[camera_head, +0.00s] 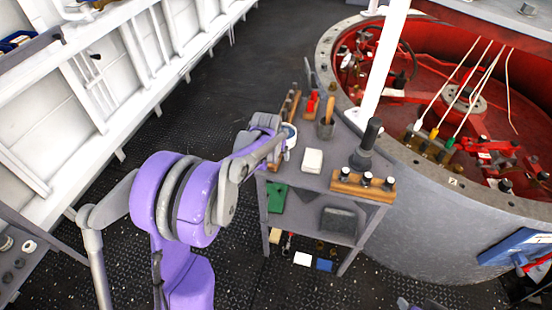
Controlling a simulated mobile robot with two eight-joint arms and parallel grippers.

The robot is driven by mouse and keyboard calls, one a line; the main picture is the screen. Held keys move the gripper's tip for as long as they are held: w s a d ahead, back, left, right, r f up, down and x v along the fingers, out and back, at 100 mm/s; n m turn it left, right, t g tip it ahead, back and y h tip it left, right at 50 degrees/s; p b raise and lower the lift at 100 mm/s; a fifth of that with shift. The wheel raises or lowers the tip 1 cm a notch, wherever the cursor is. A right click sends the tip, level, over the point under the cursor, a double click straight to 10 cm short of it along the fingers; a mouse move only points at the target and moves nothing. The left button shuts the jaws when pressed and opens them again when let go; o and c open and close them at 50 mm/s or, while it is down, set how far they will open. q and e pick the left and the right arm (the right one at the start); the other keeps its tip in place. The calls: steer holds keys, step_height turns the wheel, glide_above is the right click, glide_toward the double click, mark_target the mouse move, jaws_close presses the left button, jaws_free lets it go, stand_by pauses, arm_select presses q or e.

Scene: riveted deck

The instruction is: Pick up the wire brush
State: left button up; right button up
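I cannot pick out the wire brush for certain. A long brown wooden piece with a dark side (289,105) lies at the back left of the small grey cart's top and may be it. My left arm reaches in from the lower left to the cart's left edge. Its gripper (283,137) is beside a white and blue cup-like item (290,133), short of the wooden piece in the picture. The wrist hides the fingers, so I cannot tell their opening or whether they touch anything. My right gripper is not in view.
A large round red-lined tub (440,222) stands close at right.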

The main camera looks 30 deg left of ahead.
arm_select(q)
steer(key=shift+w+f, duration=0.3)
steer(key=shift+f, duration=0.3)
steer(key=shift+s+f, duration=0.1)
steer(key=shift+f, duration=0.1)
steer(key=shift+c, duration=0.3)
jaws_close()
stand_by(0.3)
